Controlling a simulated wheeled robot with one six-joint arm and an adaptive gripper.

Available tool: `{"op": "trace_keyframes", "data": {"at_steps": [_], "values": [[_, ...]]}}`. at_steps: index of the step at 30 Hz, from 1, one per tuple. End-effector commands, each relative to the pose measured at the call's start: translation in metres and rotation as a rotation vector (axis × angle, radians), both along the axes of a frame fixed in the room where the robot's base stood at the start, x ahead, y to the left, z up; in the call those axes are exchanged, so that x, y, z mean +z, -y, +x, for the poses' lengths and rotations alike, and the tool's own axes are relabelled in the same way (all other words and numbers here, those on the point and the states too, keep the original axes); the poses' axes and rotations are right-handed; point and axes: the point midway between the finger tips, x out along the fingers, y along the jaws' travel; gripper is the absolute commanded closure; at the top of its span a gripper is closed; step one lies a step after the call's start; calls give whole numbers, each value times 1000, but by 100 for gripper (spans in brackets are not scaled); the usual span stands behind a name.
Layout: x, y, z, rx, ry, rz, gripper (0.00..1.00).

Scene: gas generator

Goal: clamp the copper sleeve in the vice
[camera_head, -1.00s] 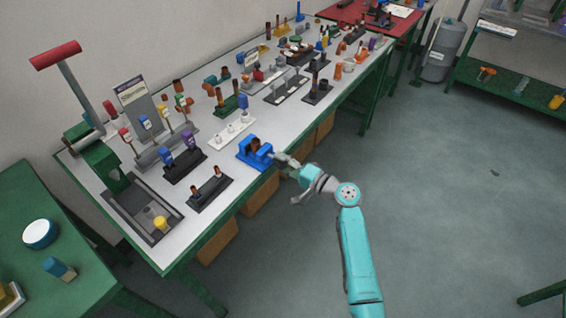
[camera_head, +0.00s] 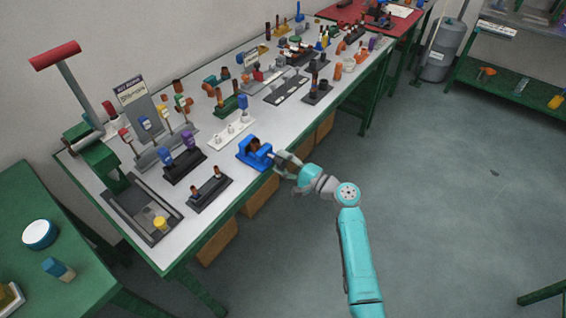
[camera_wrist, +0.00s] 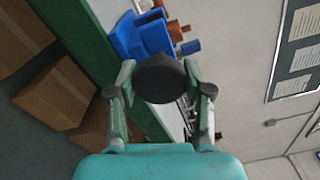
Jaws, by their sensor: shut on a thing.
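The blue vice (camera_head: 250,156) stands at the front edge of the long workbench. A brown copper sleeve (camera_head: 255,144) sits between its jaws; whether the jaws press on it cannot be told. My gripper (camera_head: 279,160) is at the front end of the vice, on the bench's aisle side. In the wrist view the two fingers (camera_wrist: 160,75) stand either side of a dark round knob (camera_wrist: 160,80), seemingly the vice handle, and are shut on it. The blue vice (camera_wrist: 150,36) and copper-coloured parts (camera_wrist: 175,30) show beyond the knob, which partly hides them.
A dark rack with short brown-topped pieces (camera_head: 210,194) and a white rack (camera_head: 232,131) stand near the vice. Several other racks fill the workbench (camera_head: 205,229). Cardboard boxes (camera_wrist: 60,92) are under the bench. The floor (camera_head: 430,200) on the aisle side is clear.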

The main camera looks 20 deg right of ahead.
Motion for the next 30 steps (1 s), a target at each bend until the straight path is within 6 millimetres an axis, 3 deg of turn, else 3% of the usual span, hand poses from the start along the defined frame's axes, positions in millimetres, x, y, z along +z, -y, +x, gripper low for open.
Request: {"op": "trace_keyframes", "data": {"at_steps": [23, 24, 27, 30], "values": [[-1, -1, -1, 3, -2, 0, 84], [-1, -1, -1, 3, -2, 0, 42], [-1, -1, -1, 3, -2, 0, 23], [-1, -1, 0, 2, 0, 0, 23]]}}
